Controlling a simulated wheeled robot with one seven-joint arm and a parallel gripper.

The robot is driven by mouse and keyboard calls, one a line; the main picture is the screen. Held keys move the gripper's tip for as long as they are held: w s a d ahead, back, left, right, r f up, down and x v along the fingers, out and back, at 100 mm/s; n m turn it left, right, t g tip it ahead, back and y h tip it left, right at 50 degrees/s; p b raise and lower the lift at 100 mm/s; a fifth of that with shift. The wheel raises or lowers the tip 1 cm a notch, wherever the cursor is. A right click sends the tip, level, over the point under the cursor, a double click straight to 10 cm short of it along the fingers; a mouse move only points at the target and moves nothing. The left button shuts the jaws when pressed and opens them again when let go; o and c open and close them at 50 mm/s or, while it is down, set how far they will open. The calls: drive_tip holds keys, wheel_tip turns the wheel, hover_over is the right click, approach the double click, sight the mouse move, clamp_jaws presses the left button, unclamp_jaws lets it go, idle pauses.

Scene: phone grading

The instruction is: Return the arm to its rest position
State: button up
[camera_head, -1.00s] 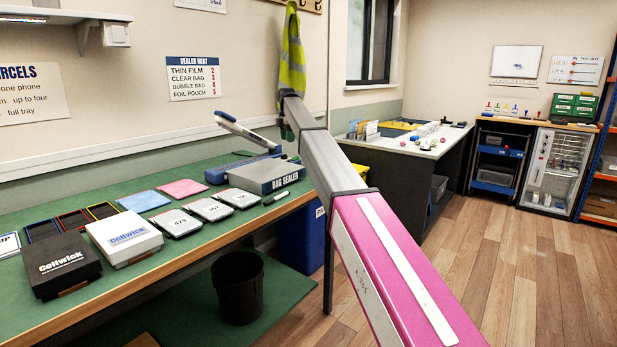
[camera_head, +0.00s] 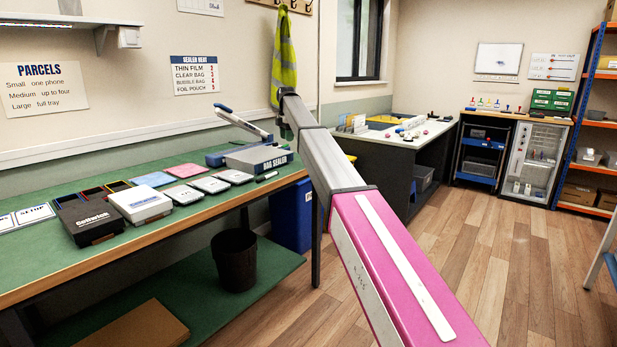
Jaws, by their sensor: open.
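My arm runs from the bottom right up to the middle of the head view, a pink link leading to a grey link. At its far end a small dark part, my gripper (camera_head: 286,128), points down and is partly hidden behind the grey link. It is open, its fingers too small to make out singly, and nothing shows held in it. It appears in front of the wall and the hi-vis vest, clear of the bench.
A green bench (camera_head: 60,258) on the left holds a black box (camera_head: 90,221), a white box (camera_head: 140,203), several phones and a bag sealer (camera_head: 258,158). A black bin (camera_head: 234,260) and blue bin (camera_head: 291,217) stand below. Wooden floor (camera_head: 480,270) is free at right.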

drive_tip(key=s+d+f+m, duration=0.4)
drive_tip(key=s+d+f, duration=0.25)
drive_tip(key=f, duration=0.35)
drive_tip(key=s+d+f+m, duration=0.3)
drive_tip(key=s+d+f, duration=0.2)
drive_tip(key=s+f, duration=0.4)
drive_tip(key=s+d+f+m, duration=0.4)
drive_tip(key=s+d+f, duration=0.25)
drive_tip(key=f, duration=0.45)
drive_tip(key=s+d+f+m, duration=0.3)
drive_tip(key=s+f+m, duration=0.1)
drive_tip(key=s, duration=0.6)
drive_tip(key=s+d+f+m, duration=0.4)
drive_tip(key=s+f, duration=0.2)
drive_tip(key=s, duration=0.4)
drive_tip(key=s+d+f+m, duration=0.3)
drive_tip(key=s+f+m, duration=0.1)
drive_tip(key=s, duration=0.6)
drive_tip(key=shift+s+d+f+m, duration=0.25)
drive_tip(key=shift+f+m, duration=0.15)
drive_tip(key=shift+f, duration=0.1)
